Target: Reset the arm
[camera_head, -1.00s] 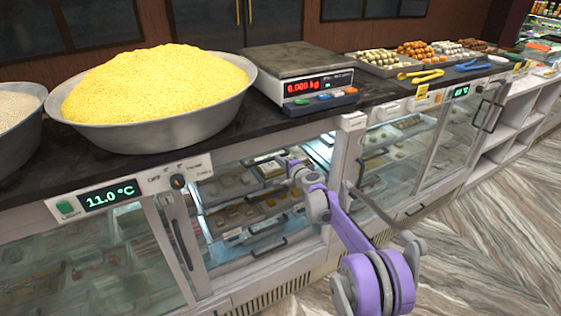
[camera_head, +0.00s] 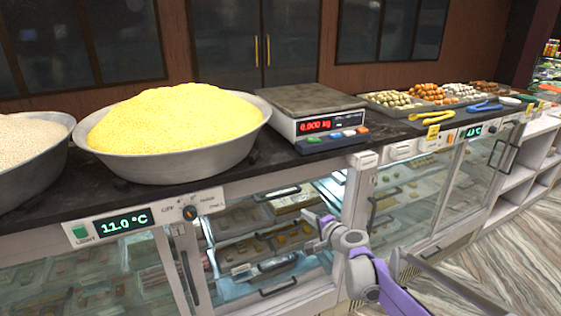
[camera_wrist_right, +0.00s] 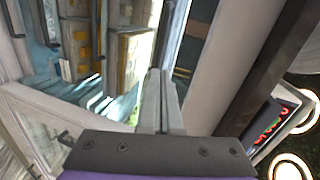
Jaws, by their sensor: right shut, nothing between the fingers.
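My right arm, purple and grey, comes up from the bottom in the head view, in front of the middle cabinet. Its right gripper (camera_head: 316,224) is in front of the lit cabinet bay holding sweet trays. In the right wrist view the two grey fingers (camera_wrist_right: 160,76) lie together, with nothing between them. The bay's interior, with trays and shelves, shows beyond the fingertips. My left gripper is not in either view.
The dark countertop (camera_head: 285,158) carries a steel bowl (camera_head: 215,160) heaped with yellow grains, a scale (camera_head: 300,97) reading 0.000 kg, and several sweet trays with tongs. Glass-fronted cabinets with handles stand below. Patterned floor (camera_head: 470,262) is clear at lower right.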

